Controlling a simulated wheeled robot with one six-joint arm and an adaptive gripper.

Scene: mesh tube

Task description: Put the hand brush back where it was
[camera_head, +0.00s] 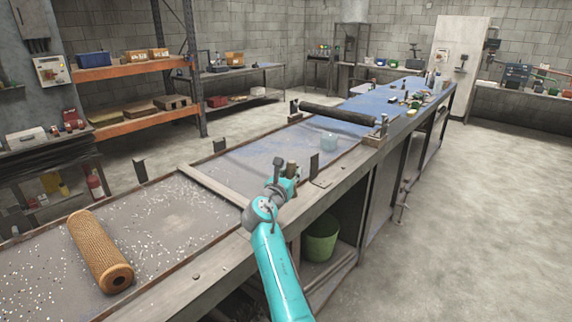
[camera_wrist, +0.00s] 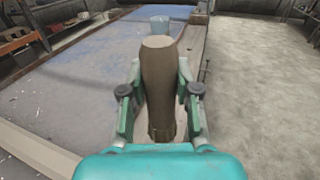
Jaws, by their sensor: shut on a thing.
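My gripper (camera_head: 288,183) is over the near edge of the long workbench, by the wooden cross strip. In the wrist view my gripper (camera_wrist: 158,100) is shut on a brown, rounded, handle-like thing (camera_wrist: 159,85), with a finger on each side. I take it to be the hand brush; no bristles show. Its brown top (camera_head: 291,167) shows small in the head view. Whether it touches the bench I cannot tell.
A pale blue cup (camera_head: 329,142) stands on the bench beyond my gripper. A brown mesh tube (camera_head: 100,250) lies on the speckled near section. A dark roller (camera_head: 338,113) spans the bench farther off. An upright metal bracket (camera_head: 314,165) stands close right of my gripper. A green bin (camera_head: 320,238) is below.

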